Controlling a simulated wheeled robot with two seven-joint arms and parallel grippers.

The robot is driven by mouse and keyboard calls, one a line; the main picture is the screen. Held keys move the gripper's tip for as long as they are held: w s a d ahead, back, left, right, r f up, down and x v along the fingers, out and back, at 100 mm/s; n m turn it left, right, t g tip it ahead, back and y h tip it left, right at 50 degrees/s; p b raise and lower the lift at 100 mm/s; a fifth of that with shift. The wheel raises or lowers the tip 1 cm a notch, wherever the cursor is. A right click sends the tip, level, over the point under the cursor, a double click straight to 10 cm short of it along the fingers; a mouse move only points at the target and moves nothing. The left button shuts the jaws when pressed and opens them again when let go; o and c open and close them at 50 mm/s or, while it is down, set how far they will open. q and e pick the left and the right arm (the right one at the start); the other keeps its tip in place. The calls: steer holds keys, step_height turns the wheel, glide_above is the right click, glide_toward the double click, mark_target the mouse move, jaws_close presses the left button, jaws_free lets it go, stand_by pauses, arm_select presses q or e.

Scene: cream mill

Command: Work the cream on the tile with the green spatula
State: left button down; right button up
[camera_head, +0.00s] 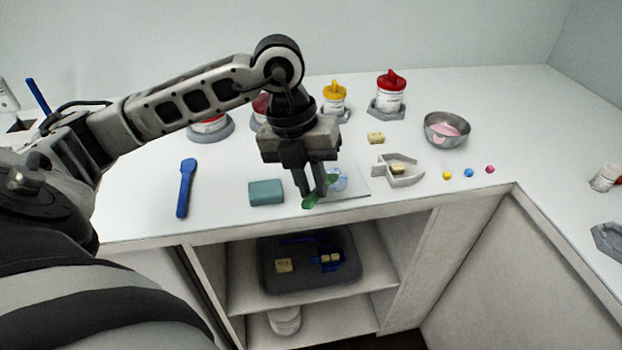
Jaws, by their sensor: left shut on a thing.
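My left gripper (308,193) points down over the front of the counter, shut on the green spatula (311,201). Only parts of the spatula show below and beside the fingers; the rest is hidden by them. The tile (357,187) lies under and behind the gripper, a pale flat slab near the counter's front edge. The cream (337,179) is a pale blue patch on the tile, just right of the fingers. I cannot tell whether the spatula touches it. My right gripper is not in view.
A teal block (266,193) and a blue spatula (186,188) lie to the left. A grey scoop-shaped holder (399,178), small coloured balls (469,173) and a metal bowl (446,130) are to the right. Jars (389,95) stand behind. A dark tray (355,283) sits on the shelf below.

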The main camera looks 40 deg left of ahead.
arm_select(q)
steer(key=shift+f+b, duration=0.5)
stand_by(1.0)
steer(key=shift+s+a, duration=0.1)
